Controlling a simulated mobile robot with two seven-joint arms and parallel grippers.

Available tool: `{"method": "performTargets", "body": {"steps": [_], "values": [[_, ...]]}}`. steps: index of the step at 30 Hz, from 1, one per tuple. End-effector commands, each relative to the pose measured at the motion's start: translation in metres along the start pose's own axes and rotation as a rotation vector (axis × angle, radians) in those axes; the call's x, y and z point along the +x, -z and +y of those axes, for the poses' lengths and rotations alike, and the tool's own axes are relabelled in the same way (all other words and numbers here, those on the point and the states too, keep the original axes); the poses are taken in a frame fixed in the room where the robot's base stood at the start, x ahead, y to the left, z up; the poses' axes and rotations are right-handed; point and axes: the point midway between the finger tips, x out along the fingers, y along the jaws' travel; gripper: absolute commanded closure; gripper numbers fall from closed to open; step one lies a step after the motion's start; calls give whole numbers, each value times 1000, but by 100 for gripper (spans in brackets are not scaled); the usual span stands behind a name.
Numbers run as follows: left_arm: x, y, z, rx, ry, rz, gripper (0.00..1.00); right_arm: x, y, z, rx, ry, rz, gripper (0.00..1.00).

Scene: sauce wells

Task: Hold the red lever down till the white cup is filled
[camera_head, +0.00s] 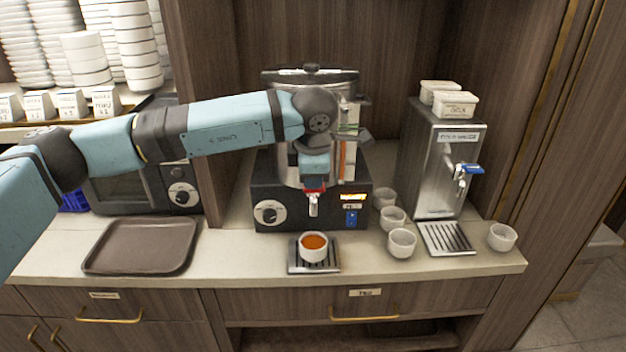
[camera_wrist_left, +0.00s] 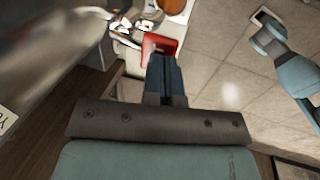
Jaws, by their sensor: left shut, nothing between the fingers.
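The white cup (camera_head: 313,257) stands upright on the small drip grate under the dispenser's spout (camera_head: 313,206). Orange-red sauce (camera_head: 313,242) shows inside it, high in the cup. No stream shows clearly between spout and cup. The red lever (camera_head: 314,189) is just above the spout, mostly hidden by my left gripper (camera_head: 314,178). In the left wrist view the red lever (camera_wrist_left: 160,41) is at the tips of my left gripper (camera_wrist_left: 163,62), which is shut and empty. It seems to touch the lever from above. My right gripper does not show.
Several empty white cups (camera_head: 402,243) stand right of the dispenser (camera_head: 262,190). A cold-water machine (camera_head: 436,173) with a blue lever (camera_head: 470,169) is farther right. A brown tray (camera_head: 140,246) lies left on the counter, before a microwave-like appliance (camera_head: 180,197).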

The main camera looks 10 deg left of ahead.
Motion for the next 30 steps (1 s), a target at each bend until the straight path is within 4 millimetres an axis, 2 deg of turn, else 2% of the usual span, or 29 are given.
{"method": "performTargets", "body": {"steps": [6,10,15,24,30], "values": [[0,0,0,0,0,0,100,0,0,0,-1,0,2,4],[-13,0,5,0,-1,-1,100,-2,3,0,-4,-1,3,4],[-46,-1,17,-1,-3,-2,100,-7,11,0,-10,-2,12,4],[-107,0,30,0,-2,-1,100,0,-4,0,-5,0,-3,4],[-130,0,35,0,0,0,100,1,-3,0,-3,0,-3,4]]}}
